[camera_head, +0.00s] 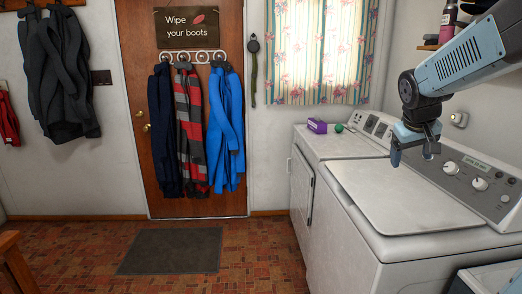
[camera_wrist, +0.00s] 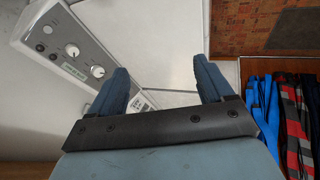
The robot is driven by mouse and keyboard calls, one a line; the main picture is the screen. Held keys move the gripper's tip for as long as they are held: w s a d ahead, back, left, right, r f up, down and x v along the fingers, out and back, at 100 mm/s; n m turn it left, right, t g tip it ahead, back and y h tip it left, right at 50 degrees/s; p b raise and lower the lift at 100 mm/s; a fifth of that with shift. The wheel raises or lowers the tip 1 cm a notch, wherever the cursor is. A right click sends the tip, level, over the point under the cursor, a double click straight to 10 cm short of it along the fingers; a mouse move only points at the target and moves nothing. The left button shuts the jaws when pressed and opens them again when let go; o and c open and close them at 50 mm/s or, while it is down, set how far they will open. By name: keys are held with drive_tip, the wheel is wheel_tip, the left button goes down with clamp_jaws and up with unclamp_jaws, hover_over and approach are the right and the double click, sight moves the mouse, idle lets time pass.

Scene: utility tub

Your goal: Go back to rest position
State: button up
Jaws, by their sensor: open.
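My gripper (camera_head: 413,154) hangs from my arm at the right of the head view, above the white top-loading machine (camera_head: 395,199) and in front of its control panel. Its fingers point down and are apart, with nothing between them. In the wrist view my gripper's two blue fingers (camera_wrist: 162,88) are spread wide and empty. The machine's grey control panel (camera_wrist: 72,50) with its knobs lies to the left of the fingers there.
A second white machine (camera_head: 338,144) stands farther back, with a purple box (camera_head: 317,126) and a green ball (camera_head: 339,128) on top. A shelf with bottles (camera_head: 448,22) is at the upper right. The brick-patterned floor around the dark mat (camera_head: 171,251) is clear.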

drive_tip(key=s+a+f+t+y, duration=0.1)
drive_tip(key=s+a+y, duration=0.2)
drive_tip(key=s+a, duration=1.2)
drive_tip(key=s, duration=0.4)
drive_tip(key=shift+a+f, duration=0.15)
drive_tip(key=shift+f, duration=0.2)
idle(0.6)
